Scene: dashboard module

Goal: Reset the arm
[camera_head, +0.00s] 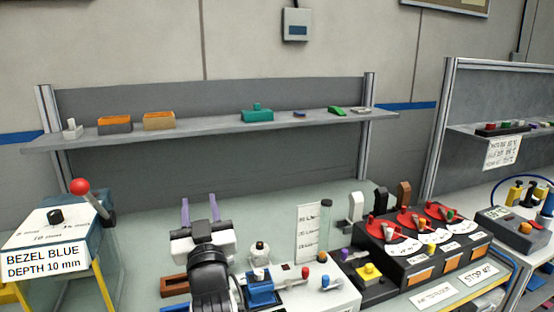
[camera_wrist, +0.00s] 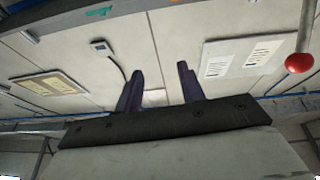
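My gripper (camera_head: 200,209) is in the lower middle of the head view, raised in front of the workbench. Its two purple fingers point up and stand apart with nothing between them. In the wrist view the fingers of my gripper (camera_wrist: 158,84) are also apart, with only the wall behind them. My dark arm comes up from the bottom edge of the head view and hides part of the bench behind it.
A box labelled BEZEL BLUE (camera_head: 45,255) with a red-knobbed lever (camera_head: 80,187) stands left. A shelf (camera_head: 210,123) with small parts spans the back. A blue fixture (camera_head: 262,290) and a panel with red dials (camera_head: 410,235) stand right. A brown tray (camera_head: 173,284) lies beside my arm.

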